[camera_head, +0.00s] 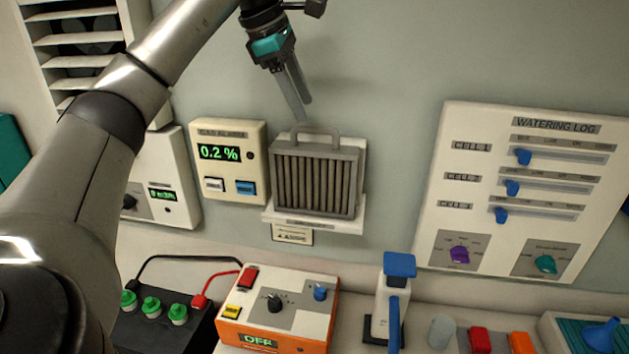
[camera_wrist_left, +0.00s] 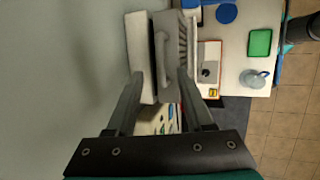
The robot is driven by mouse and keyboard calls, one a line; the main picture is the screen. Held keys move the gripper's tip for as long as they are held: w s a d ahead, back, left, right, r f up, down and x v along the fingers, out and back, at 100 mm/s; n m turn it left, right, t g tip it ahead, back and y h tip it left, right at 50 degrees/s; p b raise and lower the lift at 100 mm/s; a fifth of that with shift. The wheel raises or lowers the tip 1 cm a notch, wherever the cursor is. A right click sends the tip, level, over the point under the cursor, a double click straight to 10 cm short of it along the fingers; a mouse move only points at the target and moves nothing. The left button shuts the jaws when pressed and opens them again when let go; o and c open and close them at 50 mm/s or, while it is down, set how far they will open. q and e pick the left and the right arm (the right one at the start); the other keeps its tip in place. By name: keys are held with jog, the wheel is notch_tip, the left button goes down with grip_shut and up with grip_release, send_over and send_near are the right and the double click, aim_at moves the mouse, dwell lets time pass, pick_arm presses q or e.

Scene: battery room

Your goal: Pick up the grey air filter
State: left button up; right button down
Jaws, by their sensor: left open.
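The grey air filter (camera_head: 315,183), a ribbed block with a grey handle (camera_head: 318,133) on top, sits upright on a white wall holder (camera_head: 330,226). My left gripper (camera_head: 303,110) points down just above the handle, its fingers open and empty. In the left wrist view the filter (camera_wrist_left: 166,28) and its handle (camera_wrist_left: 161,57) show ahead, between the lines of the two open fingers (camera_wrist_left: 160,74). I cannot tell the exact gap between fingertips and handle. My right gripper is not in view.
A gas alarm box (camera_head: 230,184) hangs just left of the filter. A watering log panel (camera_head: 520,190) is on the wall to the right. Below stand an orange charger (camera_head: 278,308) and a blue-and-white tool (camera_head: 397,290). The wall between filter and log panel is clear.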

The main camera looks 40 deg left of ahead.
aim_at(314, 128)
pick_arm(q)
jog(key=shift+x, duration=2.4)
grip_shut()
